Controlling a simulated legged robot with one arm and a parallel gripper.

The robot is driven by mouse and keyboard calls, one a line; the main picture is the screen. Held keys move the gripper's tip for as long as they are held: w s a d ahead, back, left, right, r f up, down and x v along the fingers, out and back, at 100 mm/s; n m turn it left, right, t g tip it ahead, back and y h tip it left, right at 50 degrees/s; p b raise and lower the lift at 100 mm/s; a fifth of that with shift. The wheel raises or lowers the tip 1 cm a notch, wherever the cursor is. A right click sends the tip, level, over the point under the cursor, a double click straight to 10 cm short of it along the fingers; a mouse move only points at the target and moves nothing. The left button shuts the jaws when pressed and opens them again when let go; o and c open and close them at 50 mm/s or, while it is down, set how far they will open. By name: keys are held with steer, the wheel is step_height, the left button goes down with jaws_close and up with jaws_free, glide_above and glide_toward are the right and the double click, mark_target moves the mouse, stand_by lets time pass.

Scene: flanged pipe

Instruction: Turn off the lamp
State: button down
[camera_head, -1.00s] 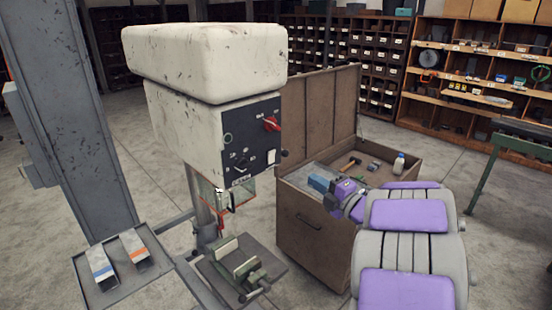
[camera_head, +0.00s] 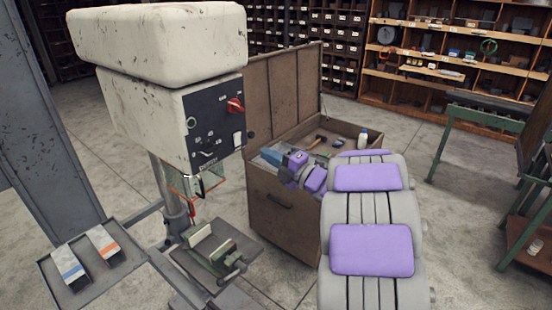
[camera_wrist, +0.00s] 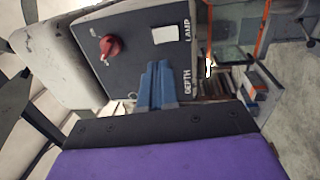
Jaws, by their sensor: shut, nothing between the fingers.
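The drill press (camera_head: 150,110) has a dark control panel (camera_head: 212,125) with a red knob (camera_head: 235,105), a black knob and a white lamp switch (camera_head: 238,140). In the wrist view the white switch (camera_wrist: 165,34) sits beside the word LAMP, with the red knob (camera_wrist: 110,46) to its left. My gripper (camera_wrist: 158,66) is shut and empty, its blue fingers pointing at the panel just below the switch in the picture. I cannot tell whether they touch the panel. A small bright glow (camera_wrist: 209,68) shows beside the panel.
A clear guard (camera_head: 200,184) hangs under the drill head above a green vise (camera_head: 215,250). An open wooden crate (camera_head: 283,225) with tools stands right of the press. A tray (camera_head: 95,260) is at the lower left. Shelves line the back.

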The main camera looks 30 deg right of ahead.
mark_target(237, 137)
steer(key=x, duration=0.8)
steer(key=shift+w+d, duration=0.2)
steer(key=shift+w, duration=0.05)
steer(key=shift+w+a+r, duration=0.1)
steer(key=shift+w+a, duration=0.3)
steer(key=shift+w, duration=0.2)
steer(key=shift+r, duration=0.1)
steer(key=shift+w+r+g+p, duration=0.15)
steer(key=shift+r+g+p, duration=0.35)
steer(key=shift+p, duration=0.6)
steer(key=shift+f, duration=0.2)
steer(key=shift+a, duration=0.15)
